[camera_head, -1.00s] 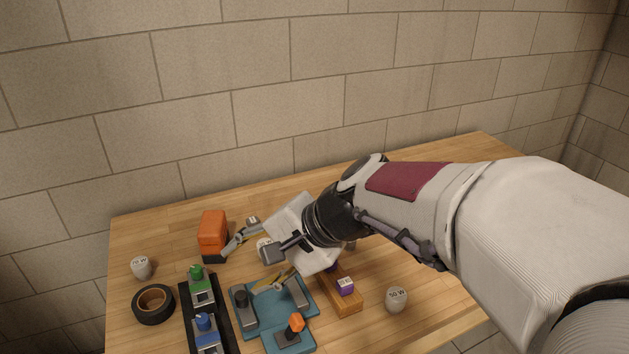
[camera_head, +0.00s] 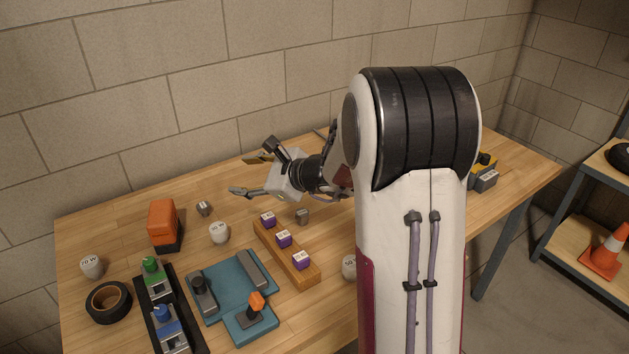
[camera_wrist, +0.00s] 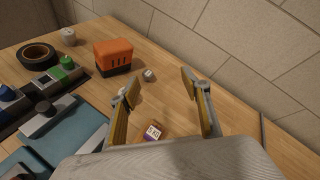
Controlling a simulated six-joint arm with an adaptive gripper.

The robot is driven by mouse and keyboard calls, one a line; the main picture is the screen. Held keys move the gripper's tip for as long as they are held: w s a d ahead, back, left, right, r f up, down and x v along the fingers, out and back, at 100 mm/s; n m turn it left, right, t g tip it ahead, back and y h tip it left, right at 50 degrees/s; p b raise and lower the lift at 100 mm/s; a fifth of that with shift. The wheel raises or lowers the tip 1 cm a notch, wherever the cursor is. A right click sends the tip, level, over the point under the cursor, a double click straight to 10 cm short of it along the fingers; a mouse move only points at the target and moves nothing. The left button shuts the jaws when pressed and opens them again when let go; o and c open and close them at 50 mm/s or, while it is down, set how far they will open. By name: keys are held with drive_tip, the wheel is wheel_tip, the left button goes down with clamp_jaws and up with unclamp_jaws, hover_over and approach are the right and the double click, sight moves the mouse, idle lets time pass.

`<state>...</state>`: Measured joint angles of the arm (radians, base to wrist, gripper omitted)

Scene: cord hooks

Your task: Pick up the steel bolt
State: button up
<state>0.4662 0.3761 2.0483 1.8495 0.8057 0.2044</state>
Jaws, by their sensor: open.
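My gripper (camera_head: 247,175) is open and empty above the back of the table, its fingers pointing left. In the wrist view its spread fingers (camera_wrist: 160,80) show nothing between them but table and small items beyond. A small grey metallic piece (camera_head: 204,208) lies right of the orange box; it also shows beyond the fingertips in the wrist view (camera_wrist: 149,75). Another small grey piece (camera_head: 302,216) lies right of the wooden block. I cannot tell for sure which piece is the steel bolt.
Around stand an orange box (camera_head: 162,222), white labelled weights (camera_head: 219,232), a wooden block (camera_head: 290,262) with purple cubes, a teal fixture (camera_head: 232,291), a black rail (camera_head: 178,325) and a tape roll (camera_head: 108,301). The brick wall (camera_head: 150,90) rises behind the table.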

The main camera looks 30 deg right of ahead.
drive_tip(key=w+d+f+m+h, duration=0.1)
drive_tip(key=d+f+m, duration=0.3)
drive_tip(key=d, duration=0.4)
drive_tip(key=d+f+m+h, duration=0.4)
drive_tip(key=d+f, duration=0.2)
drive_tip(key=d, duration=0.2)
drive_tip(key=w+d+f+m+t+h, duration=0.1)
drive_tip(key=d+f+m+h, duration=0.1)
drive_tip(key=d+f+m, duration=0.3)
drive_tip(key=shift+w+d+f+h, duration=0.15)
drive_tip(key=shift+d+f, duration=0.05)
drive_tip(key=shift+d, duration=0.6)
drive_tip(key=shift+w+d+f+h, duration=0.15)
drive_tip(key=shift+d, duration=0.65)
drive_tip(key=shift+x, duration=1.25)
drive_tip(key=shift+w+f, duration=0.1)
drive_tip(key=shift+x, duration=2.5)
drive_tip(key=shift+d+f, duration=0.1)
drive_tip(key=shift+d, duration=0.05)
drive_tip(key=c, duration=1.2)
